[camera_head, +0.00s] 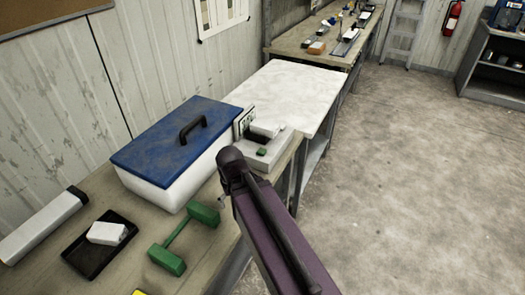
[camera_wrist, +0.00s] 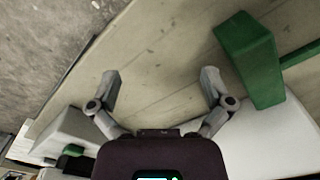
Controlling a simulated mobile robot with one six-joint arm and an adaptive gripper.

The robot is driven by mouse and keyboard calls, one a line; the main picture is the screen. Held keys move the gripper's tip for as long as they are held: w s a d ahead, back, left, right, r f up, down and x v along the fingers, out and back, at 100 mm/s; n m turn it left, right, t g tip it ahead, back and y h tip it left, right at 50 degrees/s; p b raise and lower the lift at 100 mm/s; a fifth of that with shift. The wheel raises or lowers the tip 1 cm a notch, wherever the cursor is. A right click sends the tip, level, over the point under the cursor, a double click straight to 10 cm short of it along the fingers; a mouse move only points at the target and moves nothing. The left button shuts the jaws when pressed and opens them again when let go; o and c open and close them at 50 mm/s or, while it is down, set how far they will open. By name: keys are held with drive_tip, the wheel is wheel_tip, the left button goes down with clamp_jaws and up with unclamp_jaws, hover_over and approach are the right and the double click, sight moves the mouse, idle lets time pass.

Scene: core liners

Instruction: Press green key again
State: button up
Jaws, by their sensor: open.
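A small green key (camera_head: 262,152) sits on the front of a pale bench device (camera_head: 284,143) with an upright display panel, beside the blue-lidded box. In the wrist view the pale device (camera_wrist: 68,128) is at the lower left, with a small green patch (camera_wrist: 74,150) that looks like the key, partly cut off by my gripper's body. My gripper (camera_wrist: 160,75) is open and empty, its two fingers spread over bare bench between the device and a green block-ended tool (camera_wrist: 248,60). In the head view my arm hides most of the gripper. Nothing touches the key.
A white box with a blue lid (camera_head: 172,143) stands behind the green tool (camera_head: 184,238). A black tray (camera_head: 82,258) holding a white block (camera_head: 107,233) and a long white case (camera_head: 42,226) lie at left. A pale table (camera_head: 298,88) stands beyond; open floor is right.

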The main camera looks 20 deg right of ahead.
clamp_jaws()
idle(1.3)
